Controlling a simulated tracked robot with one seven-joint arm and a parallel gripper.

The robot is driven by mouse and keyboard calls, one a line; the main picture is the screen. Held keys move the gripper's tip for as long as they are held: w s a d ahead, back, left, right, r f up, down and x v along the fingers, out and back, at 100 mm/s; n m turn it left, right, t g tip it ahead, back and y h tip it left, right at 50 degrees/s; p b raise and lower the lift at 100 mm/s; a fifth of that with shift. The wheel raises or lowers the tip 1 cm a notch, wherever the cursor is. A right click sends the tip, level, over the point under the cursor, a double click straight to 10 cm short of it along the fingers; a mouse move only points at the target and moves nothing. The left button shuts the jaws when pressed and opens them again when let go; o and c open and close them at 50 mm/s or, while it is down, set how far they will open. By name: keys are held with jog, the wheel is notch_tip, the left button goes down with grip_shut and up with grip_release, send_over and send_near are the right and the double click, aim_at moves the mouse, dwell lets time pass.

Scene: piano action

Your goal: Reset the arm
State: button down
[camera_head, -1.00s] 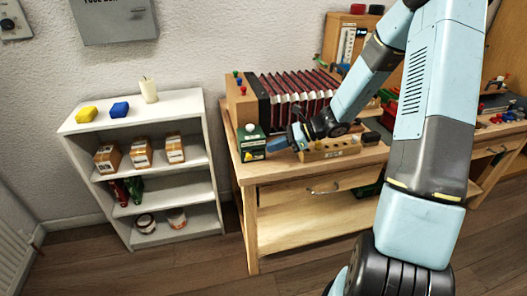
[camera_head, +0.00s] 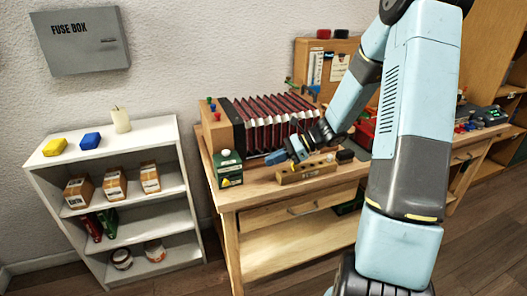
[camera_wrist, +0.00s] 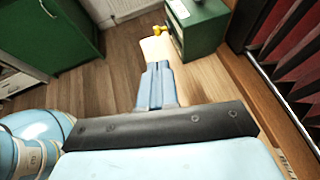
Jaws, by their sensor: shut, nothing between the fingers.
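My gripper (camera_head: 275,158) is shut and empty. In the head view its blue fingers point left, over the workbench (camera_head: 243,193), in front of the red pleated bellows (camera_head: 275,110) and right of a green box (camera_head: 229,170). In the wrist view the closed blue fingers (camera_wrist: 156,86) point up the picture, with nothing between them. The green box (camera_wrist: 205,30) with a yellow knob shows beyond and right of the fingertips. The red bellows (camera_wrist: 297,55) show at the right edge.
A wooden block (camera_head: 305,173) lies on the bench just below my gripper and wrist. A red bin (camera_head: 364,132) stands behind my arm. A white shelf unit (camera_head: 105,157) with small boxes stands left of the bench. A grey fuse box (camera_head: 81,42) hangs on the wall.

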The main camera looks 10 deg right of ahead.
jog(key=s+d+r+n+t+h, duration=0.1)
jog(key=s+r+n+t+h, duration=0.1)
jog(key=s+r+n+h, duration=0.4)
jog(key=s+d+r+n+t+h, duration=0.2)
jog(key=s+r+n+h, duration=0.4)
jog(key=s+r+n, duration=0.7)
jog(key=s+r, duration=0.3)
jog(key=s, duration=0.4)
jog(key=shift+s+d+r+h, duration=0.2)
jog(key=shift+d+r+h, duration=0.05)
jog(key=shift+r+h, duration=0.05)
